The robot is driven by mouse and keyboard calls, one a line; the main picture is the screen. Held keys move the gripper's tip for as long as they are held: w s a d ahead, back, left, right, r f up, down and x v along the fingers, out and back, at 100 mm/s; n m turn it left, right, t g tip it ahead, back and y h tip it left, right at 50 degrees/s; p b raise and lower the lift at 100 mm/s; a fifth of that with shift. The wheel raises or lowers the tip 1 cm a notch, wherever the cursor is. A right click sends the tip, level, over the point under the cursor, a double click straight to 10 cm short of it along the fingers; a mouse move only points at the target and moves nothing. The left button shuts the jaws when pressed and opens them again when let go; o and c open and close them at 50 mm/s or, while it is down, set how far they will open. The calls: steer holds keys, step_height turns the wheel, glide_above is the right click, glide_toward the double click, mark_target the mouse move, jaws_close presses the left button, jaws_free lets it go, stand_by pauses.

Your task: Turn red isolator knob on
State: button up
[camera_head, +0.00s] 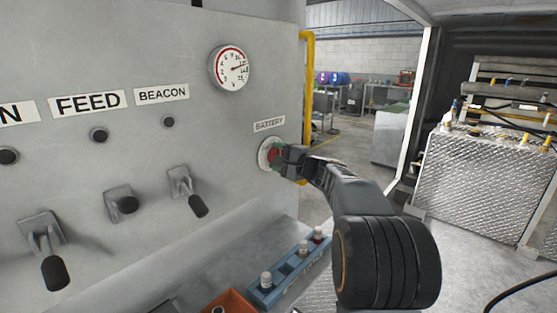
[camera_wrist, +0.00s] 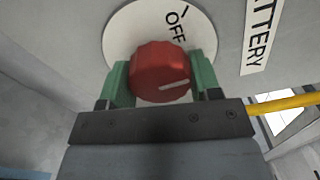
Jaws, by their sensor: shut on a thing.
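The red isolator knob (camera_wrist: 160,72) sits on a round white plate (camera_wrist: 120,28) with the word OFF and a short line on it. A pale pointer mark shows on the knob's face, lying nearly level toward the right in the wrist view. My gripper (camera_wrist: 161,78) has its green fingers on both sides of the knob, shut on it. In the head view the knob (camera_head: 273,154) is under the BATTERY label (camera_head: 269,124), partly hidden by my gripper (camera_head: 280,156). The rest of the plate's lettering is hidden.
Levers (camera_head: 190,190) and a gauge (camera_head: 231,68) are on the panel to the left. A blue tray (camera_head: 262,297) with small bottles and an orange bin (camera_head: 232,300) are below. A yellow pipe (camera_head: 309,95) runs beside the panel's right edge.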

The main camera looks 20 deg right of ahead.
steer(key=m, duration=0.5)
steer(key=shift+m+p, duration=0.3)
steer(key=shift+p, duration=0.1)
steer(key=shift+f+m+p, duration=0.1)
steer(key=shift+m+p, duration=0.55)
steer(key=shift+m, duration=1.35)
steer(key=o, duration=0.9)
steer(key=shift+s, duration=0.1)
steer(key=b+v, duration=0.1)
steer(key=v, duration=1.2)
steer(key=shift+s+d, duration=0.1)
steer(key=shift+s, duration=0.25)
